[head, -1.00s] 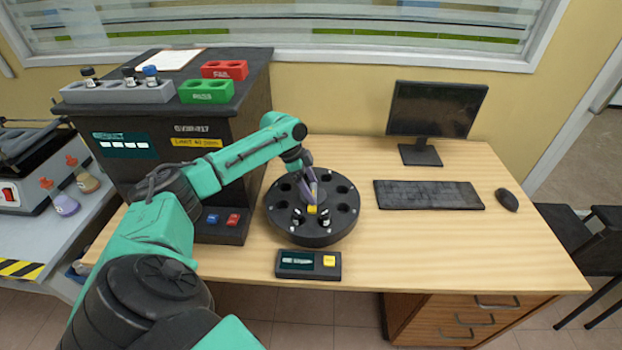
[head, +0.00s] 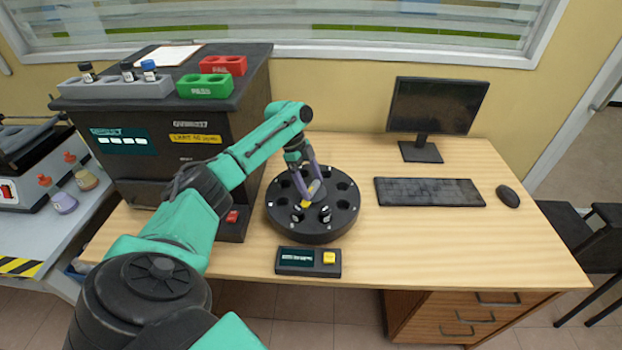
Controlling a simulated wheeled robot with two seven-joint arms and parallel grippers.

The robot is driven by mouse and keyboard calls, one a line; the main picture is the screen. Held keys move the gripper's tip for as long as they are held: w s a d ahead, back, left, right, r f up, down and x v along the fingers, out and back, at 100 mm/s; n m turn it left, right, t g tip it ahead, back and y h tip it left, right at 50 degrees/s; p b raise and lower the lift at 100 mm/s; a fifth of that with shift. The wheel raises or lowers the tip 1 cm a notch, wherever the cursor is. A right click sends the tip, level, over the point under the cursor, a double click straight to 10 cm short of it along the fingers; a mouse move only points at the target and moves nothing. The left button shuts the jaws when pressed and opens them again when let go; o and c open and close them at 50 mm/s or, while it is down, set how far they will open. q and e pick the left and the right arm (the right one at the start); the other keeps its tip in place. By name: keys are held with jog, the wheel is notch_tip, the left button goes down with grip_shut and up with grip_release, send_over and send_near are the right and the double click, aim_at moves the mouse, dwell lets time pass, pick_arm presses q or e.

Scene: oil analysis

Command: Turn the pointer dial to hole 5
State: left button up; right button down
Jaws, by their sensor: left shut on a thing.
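The pointer dial (head: 313,187) has a yellow tip and sits at the middle of the round black carousel (head: 313,231), which has several holes around its rim. My left gripper (head: 310,197) reaches down over the carousel's centre and is shut on the pointer dial. Small vials stand in holes at the carousel's front. Hole numbers are too small to read. My right gripper is not in view.
A small black console (head: 308,261) with a screen and yellow button lies in front of the carousel. The dark machine (head: 170,150) stands at left. A monitor (head: 433,108), keyboard (head: 429,192) and mouse (head: 508,196) are at right.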

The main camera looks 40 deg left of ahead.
pick_arm(q)
jog(key=shift+r, duration=0.1)
jog(key=o, duration=1.1)
jog(key=shift+c, duration=0.2)
jog(key=b+v, duration=0.1)
jog(key=v, duration=1.1)
jog(key=shift+b, duration=0.3)
